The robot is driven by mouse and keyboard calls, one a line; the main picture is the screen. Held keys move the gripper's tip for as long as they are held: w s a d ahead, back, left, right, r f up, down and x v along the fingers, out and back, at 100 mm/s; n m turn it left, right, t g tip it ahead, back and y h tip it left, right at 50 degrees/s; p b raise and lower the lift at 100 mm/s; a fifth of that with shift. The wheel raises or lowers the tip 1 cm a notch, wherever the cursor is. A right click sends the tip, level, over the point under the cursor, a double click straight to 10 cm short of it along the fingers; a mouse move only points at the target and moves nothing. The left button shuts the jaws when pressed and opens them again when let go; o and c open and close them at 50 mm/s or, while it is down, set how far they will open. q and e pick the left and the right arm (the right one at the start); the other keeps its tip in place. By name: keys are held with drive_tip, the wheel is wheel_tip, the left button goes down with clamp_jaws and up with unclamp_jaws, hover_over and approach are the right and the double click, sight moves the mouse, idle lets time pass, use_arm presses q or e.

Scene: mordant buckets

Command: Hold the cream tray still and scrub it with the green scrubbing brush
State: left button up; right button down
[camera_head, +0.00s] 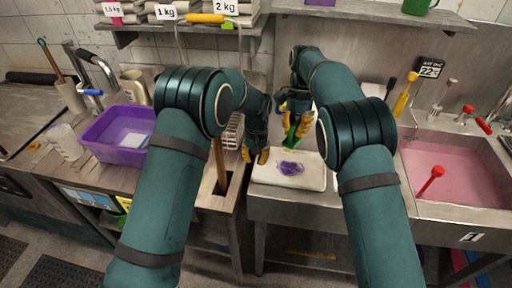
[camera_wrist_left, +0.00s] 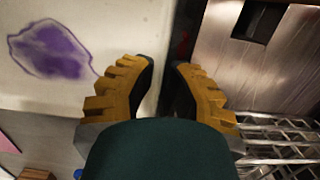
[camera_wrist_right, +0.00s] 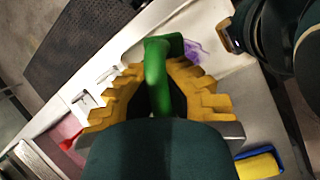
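The cream tray (camera_head: 318,178) lies flat on the steel counter with a purple stain (camera_head: 291,168) on its floor. The stain also shows in the left wrist view (camera_wrist_left: 50,50). My left gripper (camera_head: 255,155) is at the tray's left edge, one finger on each side of the rim. Its fingers are close together on the rim; the exact contact is hard to see. My right gripper (camera_head: 295,116) is shut on the handle of the green scrubbing brush (camera_head: 301,128), above the back of the tray. The brush's lower end shows in the right wrist view (camera_wrist_right: 158,65), near the stain.
A wire rack (camera_head: 233,132) and a dark opening stand left of the tray. A purple tub (camera_head: 95,155) is further left. A sink of pink liquid (camera_head: 465,172) is at the right. A blue-and-yellow object (camera_wrist_right: 258,165) lies behind the tray.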

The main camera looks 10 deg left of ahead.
use_arm(q)
drive_tip(key=shift+f, duration=0.6)
drive_tip(key=shift+c, duration=0.2)
clamp_jaws()
drive_tip(key=shift+s, duration=0.1)
idle(0.6)
